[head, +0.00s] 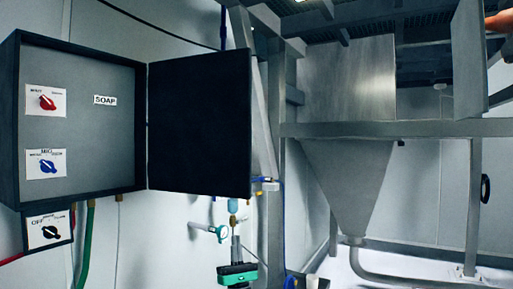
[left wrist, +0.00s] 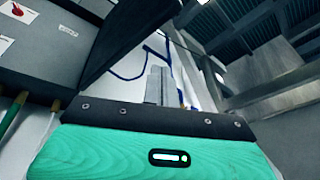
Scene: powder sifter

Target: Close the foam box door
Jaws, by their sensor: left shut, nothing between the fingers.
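The foam box (head: 75,120) is a dark-framed grey cabinet on the wall at the left of the head view. Its dark door (head: 199,122) stands wide open, swung out to the right on the box's right edge. In the left wrist view the box (left wrist: 50,50) is at upper left and the door (left wrist: 125,35) is beside it. My left gripper (head: 236,243) is shut and empty, below the door's lower right corner and apart from it. Its fingers (left wrist: 160,84) point up in the left wrist view. My right gripper is not in view.
A red knob (head: 47,102), a blue knob (head: 47,167) and a SOAP label are inside the box. A smaller switch box (head: 48,231) and hoses hang below. A metal post (head: 276,120) and the sifter hopper (head: 350,180) stand to the right of the door.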

